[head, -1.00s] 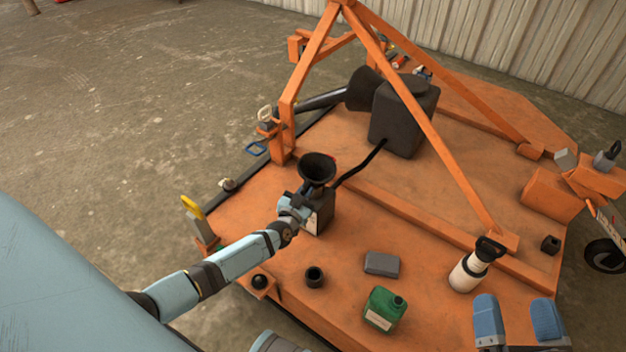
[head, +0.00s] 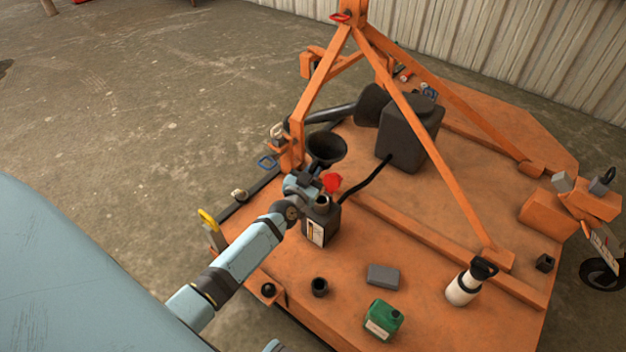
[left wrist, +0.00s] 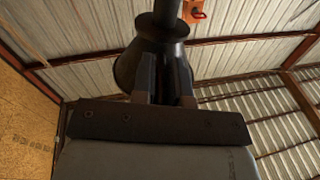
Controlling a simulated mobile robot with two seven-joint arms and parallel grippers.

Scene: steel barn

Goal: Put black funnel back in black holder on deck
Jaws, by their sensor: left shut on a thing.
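The black funnel (head: 326,147) is held by my left gripper (head: 308,181), with its wide mouth facing up in the head view. It appears above and behind the dark jug (head: 322,222), apart from its opening. In the left wrist view the funnel (left wrist: 125,68) is between the two fingers of my left gripper (left wrist: 166,85). A small black open cup (head: 319,287), which looks like the holder, stands on the orange deck (head: 420,240) near its front left. Its inside looks empty. My right gripper is not in view.
A green can (head: 383,320), a grey block (head: 383,275) and a white bottle with a black top (head: 466,284) stand right of the cup. A red part (head: 332,183) shows by the jug's neck. Orange frame bars (head: 420,110) and a large black tank (head: 409,135) stand behind.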

